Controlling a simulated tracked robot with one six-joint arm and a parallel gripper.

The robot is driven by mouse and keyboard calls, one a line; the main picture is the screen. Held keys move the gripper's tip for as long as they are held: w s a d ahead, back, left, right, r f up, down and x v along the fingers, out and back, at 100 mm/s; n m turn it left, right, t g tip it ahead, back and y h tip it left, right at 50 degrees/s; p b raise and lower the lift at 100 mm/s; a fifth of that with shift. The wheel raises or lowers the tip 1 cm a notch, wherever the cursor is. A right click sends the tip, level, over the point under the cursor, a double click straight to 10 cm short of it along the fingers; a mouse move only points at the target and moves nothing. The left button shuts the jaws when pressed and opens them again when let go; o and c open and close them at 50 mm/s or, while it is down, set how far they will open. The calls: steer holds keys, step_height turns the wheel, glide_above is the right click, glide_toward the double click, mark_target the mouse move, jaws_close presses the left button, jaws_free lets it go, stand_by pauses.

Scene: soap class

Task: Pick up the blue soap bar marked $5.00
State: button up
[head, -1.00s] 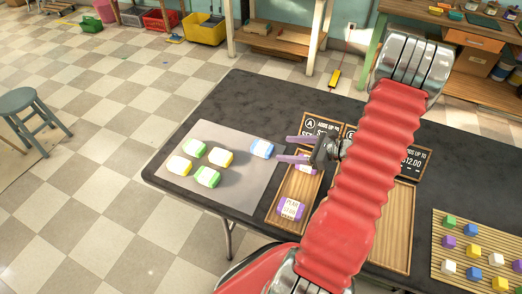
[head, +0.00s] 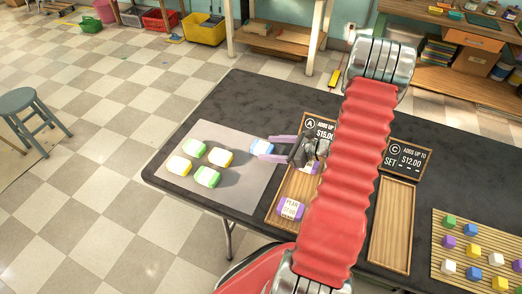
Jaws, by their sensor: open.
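A blue and white soap bar (head: 257,146) lies at the right edge of the grey mat (head: 232,181) in the head view. Its price marking is too small to read. My gripper (head: 267,147) is open, with its two purple fingers pointing left at the blue bar. The fingertips overlap the bar's right part in this view; I cannot tell whether they touch it. No other blue soap bar shows on the mat.
Green and yellow bars, including a green one (head: 207,177), lie on the mat's left. Wooden tray A (head: 270,216) holds a purple "PEAR" bar (head: 290,208) and another partly hidden purple bar. Sign A (head: 318,128) stands behind it. Tray C (head: 391,228) is empty.

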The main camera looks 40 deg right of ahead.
mark_target(265, 147)
steer(key=shift+x, duration=1.8)
steer(key=shift+c, duration=0.5)
steer(key=c, duration=1.1)
